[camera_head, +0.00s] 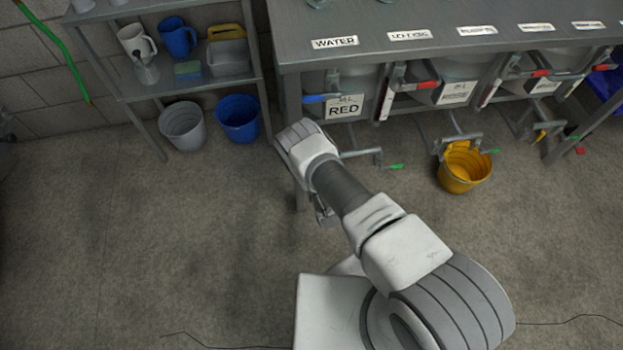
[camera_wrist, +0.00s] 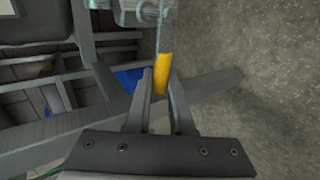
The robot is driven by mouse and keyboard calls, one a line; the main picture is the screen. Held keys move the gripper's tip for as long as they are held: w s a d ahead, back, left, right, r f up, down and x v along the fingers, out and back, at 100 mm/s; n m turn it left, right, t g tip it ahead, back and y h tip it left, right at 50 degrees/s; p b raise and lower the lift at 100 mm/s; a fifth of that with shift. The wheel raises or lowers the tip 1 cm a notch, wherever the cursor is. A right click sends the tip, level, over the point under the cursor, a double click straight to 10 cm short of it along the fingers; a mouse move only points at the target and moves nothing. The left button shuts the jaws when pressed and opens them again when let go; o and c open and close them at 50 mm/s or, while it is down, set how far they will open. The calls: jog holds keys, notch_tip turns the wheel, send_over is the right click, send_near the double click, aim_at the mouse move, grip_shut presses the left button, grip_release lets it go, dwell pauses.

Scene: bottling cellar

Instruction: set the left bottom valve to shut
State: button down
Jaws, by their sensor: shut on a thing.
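In the wrist view, a yellow valve handle (camera_wrist: 162,66) runs down from a grey metal valve body and pipe (camera_wrist: 140,12) at the top. My gripper (camera_wrist: 160,88) has its two fingers closed on either side of the lower end of this handle. In the head view, my arm reaches to the left end of the steel tank bench (camera_head: 292,62) and covers this handle and most of my gripper. Whether the handle's present angle means open or shut cannot be told.
Low pipes with a green handle (camera_head: 396,166) and a yellow handle (camera_head: 541,135) stick out to the right. A yellow bucket (camera_head: 461,184) stands on the floor below them. Grey (camera_head: 183,127) and blue (camera_head: 240,121) buckets stand left of the bench. The floor in front is clear.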

dwell(0.5)
jog(key=c, duration=0.8)
grip_release()
jog(key=shift+s, duration=0.1)
